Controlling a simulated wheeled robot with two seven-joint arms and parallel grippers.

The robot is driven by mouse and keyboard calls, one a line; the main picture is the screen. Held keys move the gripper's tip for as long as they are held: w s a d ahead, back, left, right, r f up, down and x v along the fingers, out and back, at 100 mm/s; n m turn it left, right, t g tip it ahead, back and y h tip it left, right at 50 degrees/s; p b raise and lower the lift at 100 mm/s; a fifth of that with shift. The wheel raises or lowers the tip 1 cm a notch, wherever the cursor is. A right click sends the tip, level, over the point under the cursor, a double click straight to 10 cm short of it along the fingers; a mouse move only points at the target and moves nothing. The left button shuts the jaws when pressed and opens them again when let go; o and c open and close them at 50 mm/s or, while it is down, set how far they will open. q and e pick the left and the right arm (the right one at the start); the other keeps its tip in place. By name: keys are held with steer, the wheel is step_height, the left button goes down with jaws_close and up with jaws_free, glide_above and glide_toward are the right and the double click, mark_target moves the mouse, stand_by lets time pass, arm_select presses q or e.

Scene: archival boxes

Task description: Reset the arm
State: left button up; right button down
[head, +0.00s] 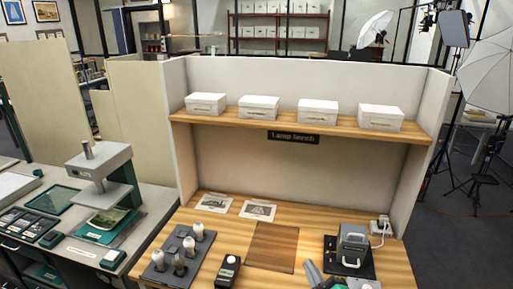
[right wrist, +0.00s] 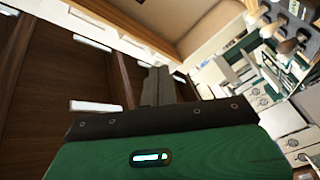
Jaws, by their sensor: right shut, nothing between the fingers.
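My right gripper (head: 312,270) is at the bottom edge of the head view, over the front of the wooden bench, just left of the grey metal device (head: 352,246). Only a small part of it shows there. In the right wrist view its fingers (right wrist: 157,85) are together with nothing between them, beyond my green wrist housing.
The bench (head: 210,257) carries a tray of bulbs (head: 158,262), a black handheld meter (head: 228,268), printed sheets (head: 258,210) and a dark brown panel (head: 273,247). White boxes (head: 318,113) stand on the shelf above. A grey press (head: 103,175) stands at left.

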steer(key=s+d+f+m+g+h, duration=0.65)
steer(key=s+d+f+m, duration=0.25)
steer(key=s+f, duration=0.15)
steer(key=s+f+m+g+y, duration=0.3)
steer(key=s+g, duration=0.5)
steer(key=s, duration=0.8)
step_height(320, 180, down, 32)
steer(key=g, duration=0.1)
steer(key=s+d+f, duration=0.2)
steer(key=s+f, duration=0.8)
steer(key=s+d+f+n+g+b, duration=0.1)
steer(key=s+f, duration=0.8)
steer(key=f, duration=0.2)
steer(key=shift+s+d+f+h, duration=0.15)
steer(key=shift+s+d+h, duration=0.25)
steer(key=shift+h, duration=0.05)
steer(key=shift+g, duration=0.25)
